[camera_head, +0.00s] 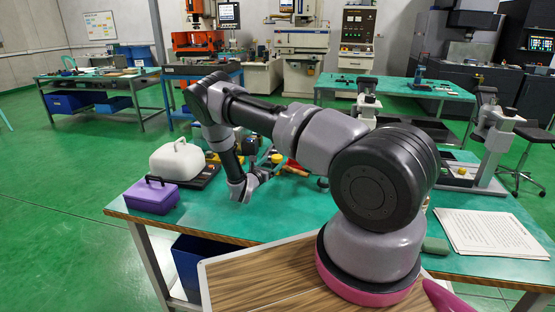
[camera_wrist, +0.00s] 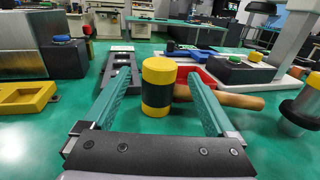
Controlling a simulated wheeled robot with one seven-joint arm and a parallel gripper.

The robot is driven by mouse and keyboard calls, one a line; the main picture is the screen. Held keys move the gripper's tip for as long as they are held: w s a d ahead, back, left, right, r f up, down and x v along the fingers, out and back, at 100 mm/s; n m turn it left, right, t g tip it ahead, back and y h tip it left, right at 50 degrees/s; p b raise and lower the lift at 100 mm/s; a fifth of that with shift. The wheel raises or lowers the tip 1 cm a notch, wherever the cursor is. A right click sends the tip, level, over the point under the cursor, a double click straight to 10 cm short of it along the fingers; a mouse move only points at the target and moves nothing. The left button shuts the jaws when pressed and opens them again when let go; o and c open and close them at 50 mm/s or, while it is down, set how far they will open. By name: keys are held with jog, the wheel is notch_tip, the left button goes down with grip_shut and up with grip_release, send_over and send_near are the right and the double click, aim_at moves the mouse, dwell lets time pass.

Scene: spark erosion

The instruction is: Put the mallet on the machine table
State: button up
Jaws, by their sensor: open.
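The mallet (camera_wrist: 157,88) stands out in the wrist view, with a yellow and black head upright on the green bench. Its wooden handle (camera_wrist: 235,98) points right, passing behind the right finger. My gripper (camera_wrist: 160,76) is open, with one teal finger on each side of the head; I cannot tell whether either touches it. In the head view my gripper (camera_head: 256,176) is low over the bench, and a small yellow patch (camera_head: 277,158) beside it is probably the mallet head. Several machines stand at the back, including a cream one (camera_head: 302,40); which has the machine table is unclear.
A purple box (camera_head: 152,196) and a white case (camera_head: 178,160) are left on the bench (camera_head: 310,212). Papers (camera_head: 487,232) lie at right. In the wrist view, a red tray (camera_wrist: 187,74) is behind the mallet, a yellow tray (camera_wrist: 24,100) left, and a metal cylinder (camera_wrist: 300,108) right.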

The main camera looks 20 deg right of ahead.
jog(key=v, duration=0.4)
jog(key=shift+s+a, duration=0.1)
jog(key=shift+s, duration=0.05)
jog(key=s+d+r+m+g+y, duration=0.1)
jog(key=s+d+r+m+g, duration=0.1)
jog(key=s+r+m+g, duration=0.5)
jog(key=s+d+r+m+g+y, duration=0.1)
jog(key=s+d+r+m, duration=0.3)
jog(key=r, duration=0.6)
jog(key=s+d+r+m+g+y, duration=0.1)
jog(key=s+r+m+g, duration=0.25)
jog(key=r+m, duration=0.45)
jog(key=s+a+r+m+t+y, duration=0.3)
jog(key=s+a+r+m+y, duration=0.2)
jog(key=s+r, duration=0.6)
jog(key=s+a+r+m+t+y, duration=0.3)
jog(key=s+a+r+m+y, duration=0.3)
jog(key=s+r, duration=0.5)
jog(key=shift+s+a+y, duration=0.45)
jog(key=shift+a+y, duration=0.15)
jog(key=shift+o, duration=0.5)
jog(key=shift+s+a+r+m+t, duration=0.1)
jog(key=shift+s+a+m+t, duration=0.15)
jog(key=shift+m+t, duration=0.1)
